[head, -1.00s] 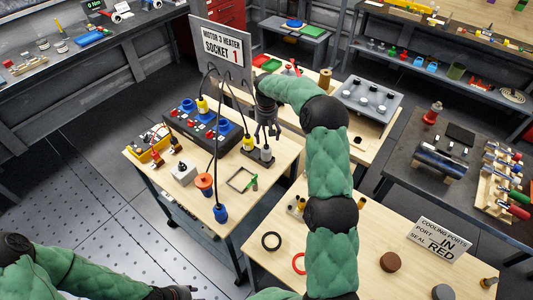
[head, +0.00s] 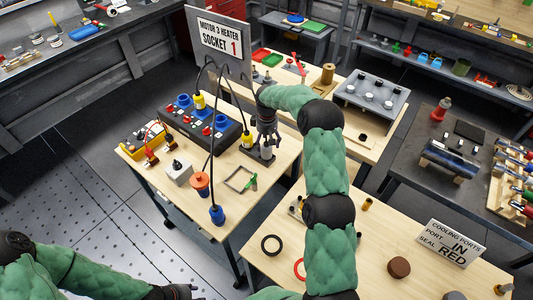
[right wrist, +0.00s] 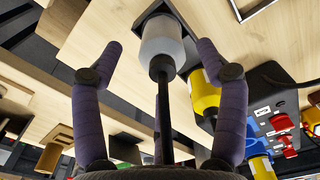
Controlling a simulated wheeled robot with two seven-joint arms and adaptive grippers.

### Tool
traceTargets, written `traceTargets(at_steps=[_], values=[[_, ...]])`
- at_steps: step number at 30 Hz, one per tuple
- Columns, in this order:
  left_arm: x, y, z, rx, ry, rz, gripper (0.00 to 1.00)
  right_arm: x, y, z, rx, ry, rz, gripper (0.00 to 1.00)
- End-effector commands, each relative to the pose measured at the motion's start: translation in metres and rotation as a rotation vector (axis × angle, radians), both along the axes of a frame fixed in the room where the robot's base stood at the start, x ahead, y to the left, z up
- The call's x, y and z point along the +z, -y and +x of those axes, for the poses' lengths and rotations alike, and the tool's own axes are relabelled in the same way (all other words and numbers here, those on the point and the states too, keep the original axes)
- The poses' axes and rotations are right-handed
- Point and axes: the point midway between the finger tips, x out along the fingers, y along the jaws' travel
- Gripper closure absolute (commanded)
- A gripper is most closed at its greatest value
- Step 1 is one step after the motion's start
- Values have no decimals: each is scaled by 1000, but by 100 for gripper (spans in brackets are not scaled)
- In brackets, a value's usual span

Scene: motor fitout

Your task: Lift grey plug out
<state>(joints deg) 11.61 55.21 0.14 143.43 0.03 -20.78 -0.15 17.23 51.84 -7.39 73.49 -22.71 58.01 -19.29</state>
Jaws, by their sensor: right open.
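The grey plug (right wrist: 162,50) stands upright with its lower end at a dark base plate (right wrist: 172,12); a black stem or cable runs from its top toward my right palm. My right gripper (right wrist: 158,48) is open, with one finger on each side of the plug and a gap on both sides. In the head view my right gripper (head: 265,140) is over the plug's base at the right of the workbench, and hides most of the plug. My left gripper (head: 180,291) is low at the bottom edge, too small to read.
A yellow plug (head: 247,141) stands close left of my right gripper. The dark socket box (head: 205,125) with blue sockets and red switches lies further left. Cables hang from the sign board (head: 222,42) to a blue plug (head: 217,214). A thin square frame (head: 240,178) lies in front.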

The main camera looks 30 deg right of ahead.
Motion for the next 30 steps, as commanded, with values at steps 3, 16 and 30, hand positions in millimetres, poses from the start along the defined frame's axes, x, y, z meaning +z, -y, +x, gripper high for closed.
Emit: traceTargets(at_steps=[3,16,30], values=[[-1,0,0,0,0,0,60,-10,-1,0,1,-1,1,26],[-4,0,0,0,0,0,60,-50,-3,1,0,1,-1,26],[-4,0,0,0,0,0,60,-49,-3,1,0,1,-1,92]])
